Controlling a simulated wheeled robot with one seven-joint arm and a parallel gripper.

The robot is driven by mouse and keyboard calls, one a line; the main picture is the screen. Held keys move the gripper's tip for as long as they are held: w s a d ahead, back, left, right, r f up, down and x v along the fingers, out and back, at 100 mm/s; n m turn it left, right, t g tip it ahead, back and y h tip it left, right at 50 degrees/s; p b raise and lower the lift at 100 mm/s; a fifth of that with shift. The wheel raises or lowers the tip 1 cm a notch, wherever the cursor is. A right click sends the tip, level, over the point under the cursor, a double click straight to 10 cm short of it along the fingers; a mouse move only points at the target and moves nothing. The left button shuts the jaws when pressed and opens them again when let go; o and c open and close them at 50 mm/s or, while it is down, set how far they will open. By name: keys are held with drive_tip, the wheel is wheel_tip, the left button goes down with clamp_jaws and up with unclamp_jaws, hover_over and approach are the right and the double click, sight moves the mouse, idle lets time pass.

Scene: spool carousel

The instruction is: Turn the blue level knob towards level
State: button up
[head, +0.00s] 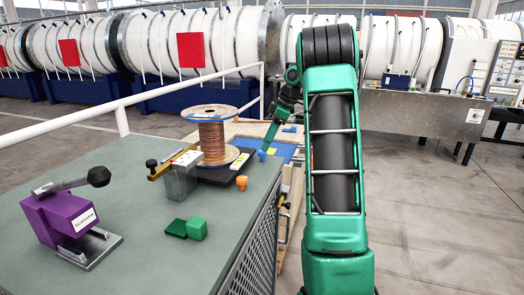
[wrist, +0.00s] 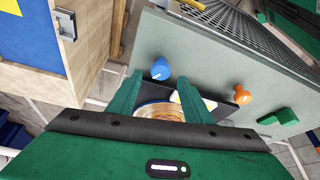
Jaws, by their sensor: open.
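The blue level knob (wrist: 160,68) shows in the wrist view at the edge of a black base plate, with the tips of my gripper (wrist: 158,82) on either side of it in the picture. I cannot tell whether they touch it. In the head view the small blue knob (head: 262,155) is at the right end of the black base (head: 216,174). My gripper (head: 270,141) is just above it, with its fingers pointing down. The gripper is open and holds nothing. The copper wire spool (head: 214,142) stands on the base and is partly hidden behind my fingers in the wrist view.
An orange knob (head: 241,182) sits near the base's front edge. A green block (head: 197,229) and a purple device with a lever (head: 60,215) are on the grey-green bench (head: 150,262). A metal block (head: 180,185) stands left of the spool. A wooden cabinet (wrist: 88,50) adjoins.

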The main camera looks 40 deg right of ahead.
drive_tip(key=shift+x, duration=1.85)
drive_tip(key=shift+c, duration=0.7)
drive_tip(key=c, duration=0.9)
drive_tip(key=shift+r+m+h, duration=0.1)
drive_tip(key=shift+m+h, duration=0.2)
drive_tip(key=shift+m, duration=0.4)
drive_tip(key=o, duration=1)
drive_tip(key=shift+s, duration=0.1)
drive_tip(key=shift+o, duration=0.2)
drive_tip(key=v, duration=1)
drive_tip(key=shift+r, duration=0.25)
